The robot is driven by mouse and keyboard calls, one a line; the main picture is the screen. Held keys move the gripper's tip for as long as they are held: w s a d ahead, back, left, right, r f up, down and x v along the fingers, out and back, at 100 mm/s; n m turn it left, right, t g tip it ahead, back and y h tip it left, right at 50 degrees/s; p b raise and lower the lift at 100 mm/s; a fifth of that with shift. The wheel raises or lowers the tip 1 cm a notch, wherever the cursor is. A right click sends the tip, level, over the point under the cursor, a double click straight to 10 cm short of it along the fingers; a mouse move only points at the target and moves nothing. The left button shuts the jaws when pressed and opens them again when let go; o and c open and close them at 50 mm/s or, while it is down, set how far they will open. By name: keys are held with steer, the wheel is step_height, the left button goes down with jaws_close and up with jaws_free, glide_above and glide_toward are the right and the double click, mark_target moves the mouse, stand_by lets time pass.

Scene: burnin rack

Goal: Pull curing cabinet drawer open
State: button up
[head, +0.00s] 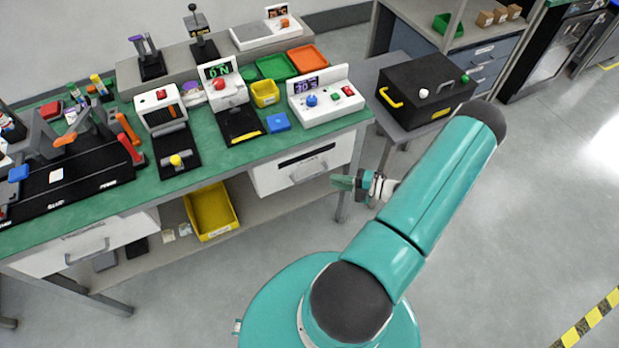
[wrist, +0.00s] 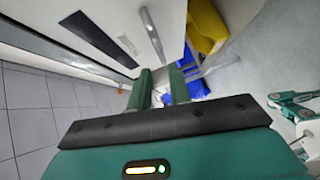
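A white drawer (head: 270,178) with a dark slot and a grey bar handle (head: 308,169) sits under the right end of the green bench. Its front looks shut; I cannot read a label naming it the curing cabinet. My gripper (head: 344,183) is just right of this drawer, near the bench leg. In the wrist view, the white drawer front (wrist: 112,18) fills the upper middle, with its handle (wrist: 152,35) ahead of the fingertips. My gripper (wrist: 160,75) is open and empty, its two green fingers apart and not around the handle.
A second white drawer (head: 85,247) is under the bench's left end. A yellow bin (head: 211,212) stands on the lower shelf. A black box with a yellow handle (head: 425,88) is on a side table to the right. Floor in front is clear.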

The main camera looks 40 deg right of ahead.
mark_target(312, 176)
steer(key=x, duration=0.9)
steer(key=shift+w+a+f, duration=0.1)
steer(key=shift+w+a, duration=0.1)
steer(key=shift+w, duration=0.1)
jaws_close()
